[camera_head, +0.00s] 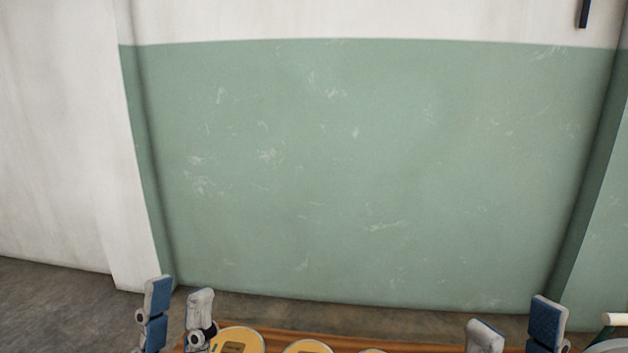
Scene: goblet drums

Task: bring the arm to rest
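My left gripper (178,312) stands at the lower left with its two blue-and-grey fingers pointing up and apart, and nothing shows between them. My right gripper (516,333) is at the lower right, also with its fingers apart and nothing visible between them. The lower parts of both grippers and both arms are cut off by the bottom edge. Between the grippers are three round yellow tops, probably the drums: a left one (255,347), a middle one (307,347) and a right one (373,351), all partly cut off.
A brown wooden surface (425,348) runs along the bottom edge under the round tops. A pale rod-like thing (615,319) is at the far right edge. A green and white wall (370,170) stands behind, with grey floor (60,305) at the left.

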